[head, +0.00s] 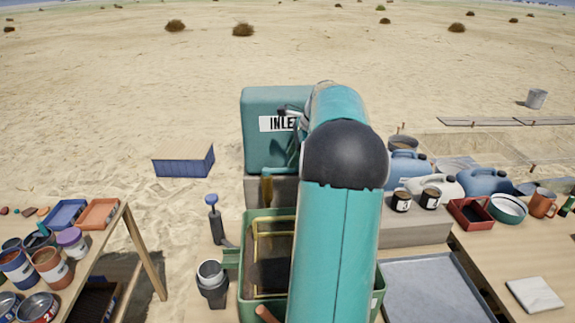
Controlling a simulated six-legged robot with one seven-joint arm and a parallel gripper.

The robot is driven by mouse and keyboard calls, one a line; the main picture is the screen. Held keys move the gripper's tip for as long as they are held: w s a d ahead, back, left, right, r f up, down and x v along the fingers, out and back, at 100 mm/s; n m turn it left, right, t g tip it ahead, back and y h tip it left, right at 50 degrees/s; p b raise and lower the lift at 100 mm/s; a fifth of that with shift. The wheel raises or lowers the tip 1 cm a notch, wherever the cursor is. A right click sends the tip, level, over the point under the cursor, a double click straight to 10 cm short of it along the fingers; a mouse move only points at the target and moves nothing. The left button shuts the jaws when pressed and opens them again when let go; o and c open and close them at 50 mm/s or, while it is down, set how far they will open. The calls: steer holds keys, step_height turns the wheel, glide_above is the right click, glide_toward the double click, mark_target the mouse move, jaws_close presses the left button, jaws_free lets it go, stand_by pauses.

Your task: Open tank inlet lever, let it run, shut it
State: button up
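A teal tank (262,103) with a white label reading "INLE", the rest covered, stands straight ahead on a grey block. My own teal arm with a black joint reaches forward in front of its right side. The end of my arm is near the tank's front, but my gripper's fingers are hidden or too small to make out. A yellowish vertical part (266,188) shows below the tank at its front. I cannot tell whether it is the inlet lever. A green basin (247,284) with a yellow frame inside stands below the tank, partly hidden by my arm.
A wooden table (121,222) at left holds paint cans and trays. A table (490,258) at right holds a red tray (471,214), a bowl and a mug. Jugs (486,182) stand behind. A blue crate (183,161) sits on open sand at left.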

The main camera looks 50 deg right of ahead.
mark_target(287, 169)
steer(key=shift+x, duration=2.2)
jaws_close()
